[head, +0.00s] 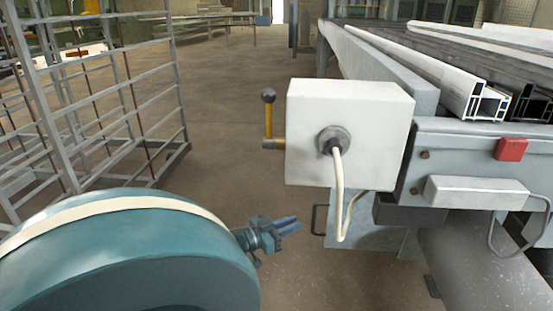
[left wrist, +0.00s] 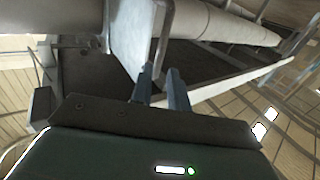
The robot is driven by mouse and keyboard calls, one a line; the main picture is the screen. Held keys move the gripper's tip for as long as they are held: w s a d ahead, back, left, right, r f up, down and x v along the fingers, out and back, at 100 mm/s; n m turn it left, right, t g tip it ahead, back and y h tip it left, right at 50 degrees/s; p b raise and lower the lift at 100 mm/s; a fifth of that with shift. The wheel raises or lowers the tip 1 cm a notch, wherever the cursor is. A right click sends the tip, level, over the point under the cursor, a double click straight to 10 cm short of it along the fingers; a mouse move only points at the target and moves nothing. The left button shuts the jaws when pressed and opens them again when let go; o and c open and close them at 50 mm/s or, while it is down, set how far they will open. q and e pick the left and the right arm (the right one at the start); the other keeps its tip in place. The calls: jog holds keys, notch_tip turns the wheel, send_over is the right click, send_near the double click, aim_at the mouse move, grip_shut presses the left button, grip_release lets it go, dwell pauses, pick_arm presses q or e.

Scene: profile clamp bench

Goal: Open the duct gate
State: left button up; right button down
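The duct gate shows in the head view as a flat grey plate (head: 365,236) below the white box, with a dark bent handle (head: 314,220) on its left edge. In the left wrist view the plate (left wrist: 128,38) and its handle (left wrist: 163,40) are ahead of the fingers. My left gripper (head: 297,223) is just left of the handle, with a small gap between them in the head view. Its two fingers (left wrist: 160,72) are apart, and the handle's lower end lines up between them. They do not appear to grip it. My right gripper is not in view.
A white box (head: 350,130) with a cable and a yellow lever (head: 268,122) is above the gate. A grey duct (head: 485,265) runs at the lower right. White profiles (head: 450,78) lie on the bench. A wire cage (head: 110,110) stands left; the floor between is clear.

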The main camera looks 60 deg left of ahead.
pick_arm(q)
jog(key=s, duration=0.5)
jog(key=shift+a+p, duration=0.25)
jog(key=shift+p, duration=0.15)
